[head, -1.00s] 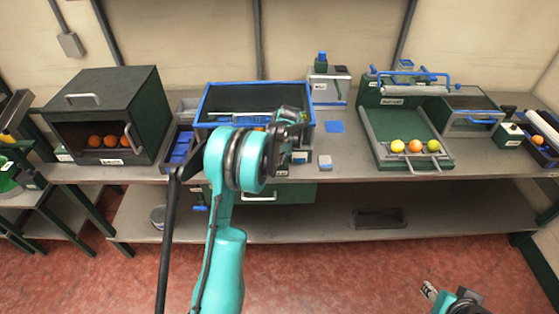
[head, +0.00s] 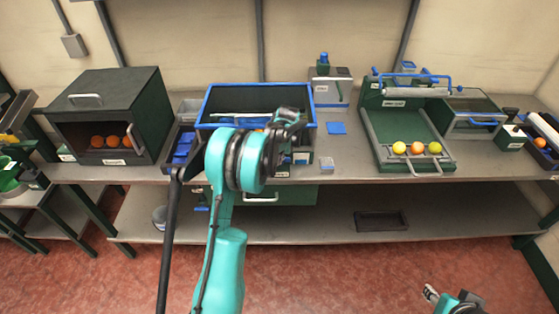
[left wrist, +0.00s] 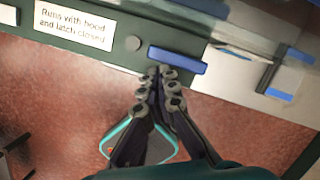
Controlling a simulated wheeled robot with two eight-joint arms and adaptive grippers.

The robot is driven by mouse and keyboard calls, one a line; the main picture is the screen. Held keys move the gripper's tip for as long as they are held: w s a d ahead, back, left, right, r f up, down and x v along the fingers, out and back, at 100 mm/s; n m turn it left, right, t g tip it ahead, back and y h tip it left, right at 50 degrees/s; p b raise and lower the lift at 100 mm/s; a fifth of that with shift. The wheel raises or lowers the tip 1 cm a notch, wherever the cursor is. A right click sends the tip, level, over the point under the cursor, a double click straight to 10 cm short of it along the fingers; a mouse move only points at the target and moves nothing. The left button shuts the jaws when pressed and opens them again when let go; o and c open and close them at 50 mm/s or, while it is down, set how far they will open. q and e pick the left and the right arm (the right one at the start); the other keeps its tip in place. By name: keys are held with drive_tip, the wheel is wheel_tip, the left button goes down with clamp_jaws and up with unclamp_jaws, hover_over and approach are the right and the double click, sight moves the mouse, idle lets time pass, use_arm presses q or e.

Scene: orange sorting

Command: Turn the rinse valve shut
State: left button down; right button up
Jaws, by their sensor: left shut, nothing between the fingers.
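A blue bar-shaped handle (left wrist: 178,60) lies nearly level across a dark green panel (left wrist: 110,52) in the left wrist view. It may be the rinse valve, but no label naming it is readable. My left gripper (left wrist: 160,76) is shut and empty, its fingertips at the lower edge of the handle's left end. I cannot tell whether they touch it. In the head view my left arm hides the fingers and handle in front of the blue-rimmed tub (head: 255,87). My right gripper (head: 431,292) is partly in view at the bottom, jaws unclear.
A label about hood and latch (left wrist: 73,25) is left of the handle. A dark box with oranges (head: 108,90) stands left on the bench. A green tray with fruit (head: 385,125) stands right. The lower shelf (head: 320,215) holds a dark tray (head: 381,220).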

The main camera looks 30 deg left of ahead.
use_arm(q)
drive_tip(key=shift+a+r, duration=0.2)
drive_tip(key=shift+a, duration=0.4)
drive_tip(key=shift+d, duration=0.15)
